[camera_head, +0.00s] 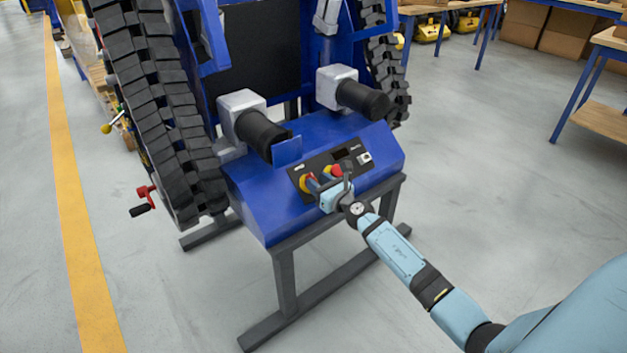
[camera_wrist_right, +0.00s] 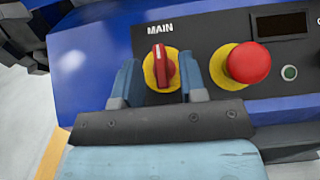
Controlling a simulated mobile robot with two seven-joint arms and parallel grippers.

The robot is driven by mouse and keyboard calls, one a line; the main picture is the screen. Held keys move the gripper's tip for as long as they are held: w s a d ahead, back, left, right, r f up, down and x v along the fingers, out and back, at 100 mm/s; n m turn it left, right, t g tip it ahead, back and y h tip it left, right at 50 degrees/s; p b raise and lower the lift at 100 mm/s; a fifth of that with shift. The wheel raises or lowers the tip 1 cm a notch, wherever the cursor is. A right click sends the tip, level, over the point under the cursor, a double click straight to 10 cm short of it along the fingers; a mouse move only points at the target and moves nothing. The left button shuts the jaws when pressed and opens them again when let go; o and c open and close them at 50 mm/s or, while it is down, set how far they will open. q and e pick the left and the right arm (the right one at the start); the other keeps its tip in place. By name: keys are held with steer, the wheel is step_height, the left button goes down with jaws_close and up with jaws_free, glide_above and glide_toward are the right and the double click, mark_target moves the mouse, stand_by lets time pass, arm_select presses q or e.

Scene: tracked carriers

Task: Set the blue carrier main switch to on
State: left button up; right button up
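The blue carrier (camera_head: 262,201) stands on a grey stand, with a black control panel (camera_head: 297,172) on its sloped front. In the right wrist view the main switch (camera_wrist_right: 161,68) is a red rotary knob on a yellow disc, under the label MAIN. Its red handle points nearly upright in that view. My right gripper (camera_wrist_right: 160,84) is open, with one blue finger on each side of the knob and a gap visible on both sides. In the head view this gripper (camera_head: 317,184) is at the panel and partly hides the switch. My left gripper is not in view.
A red emergency stop button (camera_wrist_right: 249,63) on a yellow disc sits just right of the right finger. A small green button (camera_wrist_right: 289,72) is beyond it. Black tracks (camera_head: 150,95) and black cylinders (camera_head: 262,135) rise behind the panel.

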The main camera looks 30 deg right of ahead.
steer(key=shift+w+a, duration=0.1)
steer(key=shift+w, duration=1.15)
jaws_close()
